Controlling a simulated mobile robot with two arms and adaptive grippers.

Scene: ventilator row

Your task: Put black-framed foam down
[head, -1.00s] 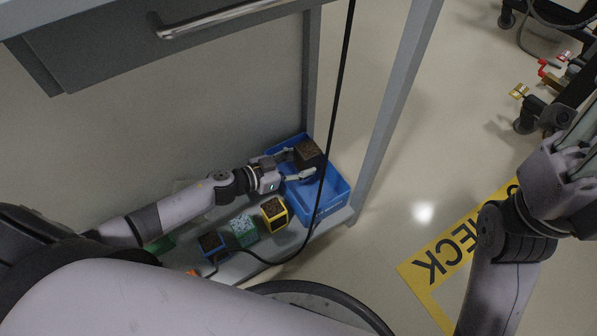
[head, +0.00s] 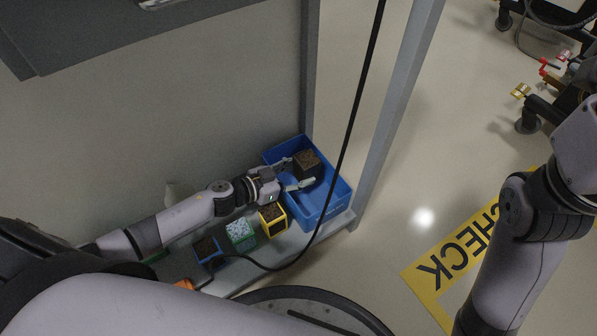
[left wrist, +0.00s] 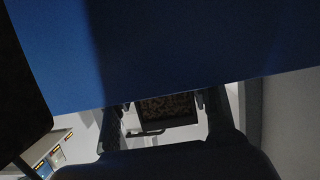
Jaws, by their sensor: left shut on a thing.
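The black-framed foam (head: 307,166), a dark cube with a brown speckled top, is held in my left gripper (head: 298,174). Its two fingers close on opposite sides of it. It is over or inside the blue bin (head: 318,210), towards the back; I cannot tell if it touches the bin floor. In the left wrist view the foam (left wrist: 168,108) sits between the fingers (left wrist: 166,118), and a large blue surface of the bin (left wrist: 180,50) fills the upper part. My right arm shows at the right edge of the head view, with its gripper out of frame.
Yellow-framed (head: 273,219), green-framed (head: 240,233) and blue-framed (head: 208,251) foam cubes stand in a row on the grey shelf (head: 262,268), left of the bin. A black cable (head: 352,140) hangs in front of the bin. A grey post (head: 392,120) stands to its right.

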